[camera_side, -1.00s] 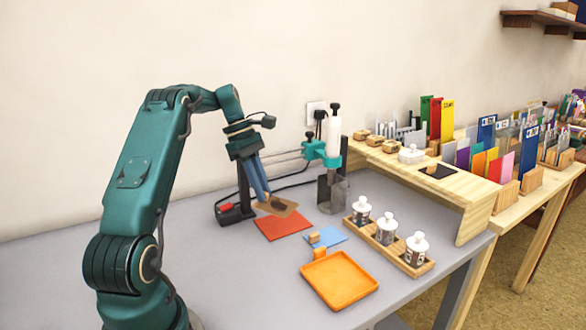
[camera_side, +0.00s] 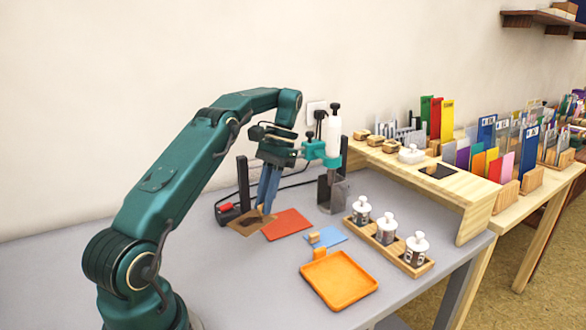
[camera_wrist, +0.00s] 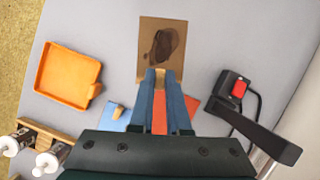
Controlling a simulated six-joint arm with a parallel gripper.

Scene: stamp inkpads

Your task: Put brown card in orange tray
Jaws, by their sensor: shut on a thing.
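The brown card (camera_side: 248,222) with a dark ink stain is at my fingertips, left of the red card. In the wrist view the card (camera_wrist: 149,66) extends beyond the fingertips, its near edge between them. My gripper (camera_side: 266,211) is shut on that edge; its blue fingers also show in the wrist view (camera_wrist: 164,73). I cannot tell how far the card is above the table. The orange tray (camera_side: 340,277) lies empty at the table's front, right of the card in the side view; it is at left in the wrist view (camera_wrist: 67,75).
A red card (camera_side: 287,224) and a blue card (camera_side: 331,237) with a small wooden block (camera_side: 314,238) lie between card and tray. A wooden rack of jars (camera_side: 389,240) stands right. A device with a red switch (camera_side: 228,213) and a post are behind the card.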

